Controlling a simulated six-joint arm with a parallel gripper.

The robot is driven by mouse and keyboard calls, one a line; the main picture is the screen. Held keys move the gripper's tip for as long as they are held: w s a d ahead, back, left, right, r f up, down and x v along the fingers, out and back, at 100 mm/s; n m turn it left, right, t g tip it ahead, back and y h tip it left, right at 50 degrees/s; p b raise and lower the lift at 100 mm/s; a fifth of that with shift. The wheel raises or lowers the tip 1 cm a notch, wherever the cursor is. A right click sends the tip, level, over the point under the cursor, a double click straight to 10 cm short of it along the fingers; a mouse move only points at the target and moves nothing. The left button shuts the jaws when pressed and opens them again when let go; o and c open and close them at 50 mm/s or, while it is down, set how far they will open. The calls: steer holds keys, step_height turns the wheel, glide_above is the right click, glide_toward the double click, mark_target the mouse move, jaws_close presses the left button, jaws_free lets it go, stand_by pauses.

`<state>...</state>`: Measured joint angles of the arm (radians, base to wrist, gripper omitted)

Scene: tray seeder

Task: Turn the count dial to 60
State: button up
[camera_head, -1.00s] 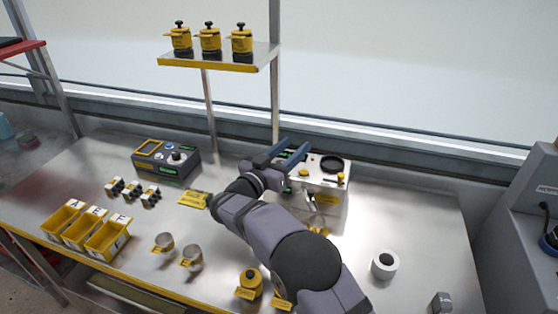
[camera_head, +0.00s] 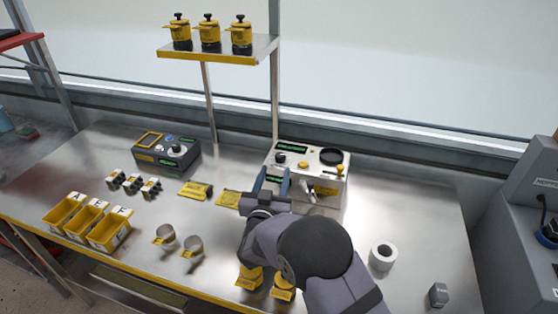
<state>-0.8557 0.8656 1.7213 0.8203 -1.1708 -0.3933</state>
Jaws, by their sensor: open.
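The white machine (camera_head: 327,183) stands at the back of the bench, right of centre. Its top carries a green display (camera_head: 291,147), a dark knob (camera_head: 281,158), a small yellow button (camera_head: 303,165) and a round black opening (camera_head: 332,157). A dark grey box (camera_head: 150,158) to the left has a pale round dial (camera_head: 178,150) and green displays. I cannot tell which knob is the count dial, nor read any setting. My gripper (camera_head: 273,178) is open and empty, fingers pointing toward the white machine, in front of its left side. No contact is visible.
Yellow packets (camera_head: 195,190) lie between the box and my arm. Metal cups (camera_head: 165,235), yellow bins (camera_head: 110,232) and small dark parts stand at the left. A white roll (camera_head: 383,256) is at the right. A shelf (camera_head: 220,55) holds yellow pots. The right bench is mostly clear.

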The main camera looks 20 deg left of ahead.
mark_target(279, 159)
steer(key=shift+w+a+p, duration=0.2)
steer(key=shift+w+p, duration=0.25)
steer(key=shift+w, duration=1.35)
steer(key=shift+w+a+p, duration=0.2)
steer(key=shift+w+p, duration=0.25)
steer(key=shift+w, duration=1.35)
steer(key=c, duration=1)
